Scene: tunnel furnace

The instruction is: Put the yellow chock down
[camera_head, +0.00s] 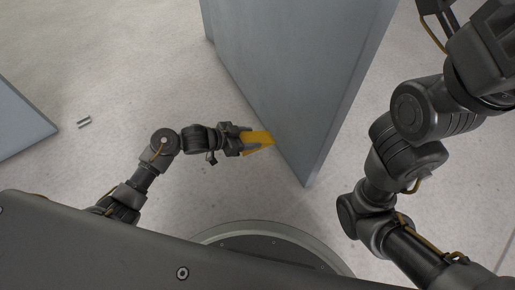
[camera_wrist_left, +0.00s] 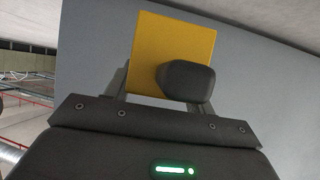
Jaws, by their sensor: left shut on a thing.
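The yellow chock (camera_head: 260,137) is held in my left gripper (camera_head: 246,140), near the lower part of a grey panel in the head view. In the left wrist view the chock (camera_wrist_left: 172,38) shows as a flat yellow face beyond the gripper (camera_wrist_left: 160,85). One dark finger covers its lower right part. My left gripper is shut on the chock. Whether the chock touches the panel or the floor, I cannot tell. My right arm comes in at the right of the head view; its gripper's fingertips are not clearly in view.
A tall grey panel (camera_head: 290,70) stands upright right behind the chock. Another grey surface (camera_head: 18,120) is at the left edge. A small metal piece (camera_head: 84,122) lies on the pale floor (camera_head: 130,60). The floor left of the tall panel is mostly clear.

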